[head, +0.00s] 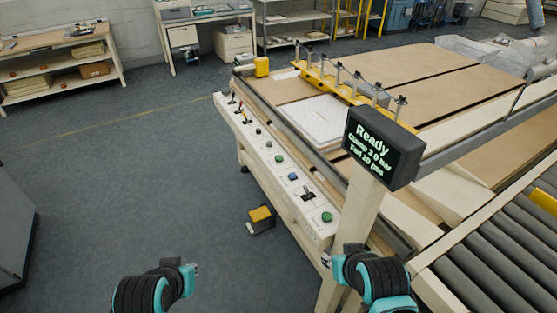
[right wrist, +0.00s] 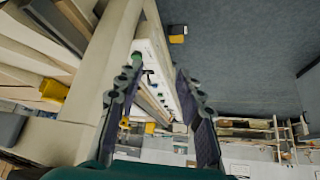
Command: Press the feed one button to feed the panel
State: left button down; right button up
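A white control strip (head: 305,211) runs along the near side of the machine. It carries several green buttons, the nearest one (head: 327,216) at its front end, a blue button (head: 292,176) and a black lever (head: 308,194). Labels are too small to read, so I cannot tell which is feed one. Brown panels (head: 431,68) lie on the machine bed. My right gripper (head: 335,261) is below the strip's front end, apart from the buttons; the right wrist view shows it open and empty (right wrist: 158,85), with a green button (right wrist: 137,58) beyond the left finger. My left gripper (head: 187,268) is over the floor, its fingers unclear.
A roller conveyor (head: 490,260) is at right. A yellow and black foot pedal (head: 261,216) is on the floor. A yellow clamp bar (head: 345,88) crosses the bed.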

grip_shut()
dwell(1.0)
